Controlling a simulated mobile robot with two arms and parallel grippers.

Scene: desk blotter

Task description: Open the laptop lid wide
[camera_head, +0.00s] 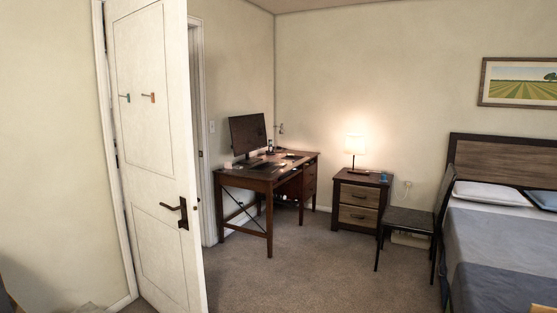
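I cannot make out a laptop for certain. A brown wooden desk (244,181) stands against the back left corner, a good way off. A dark upright screen (247,134) stands on it and looks like a monitor. Small dark and pale flat items lie on the desk top, too small to tell apart. Neither of my grippers shows in the head view.
A white door (153,180) stands open at the left. A nightstand (358,204) with a lit lamp (355,146) stands right of the desk. A dark chair (411,217) and a bed (497,245) are at the right. The carpet (310,270) between is clear.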

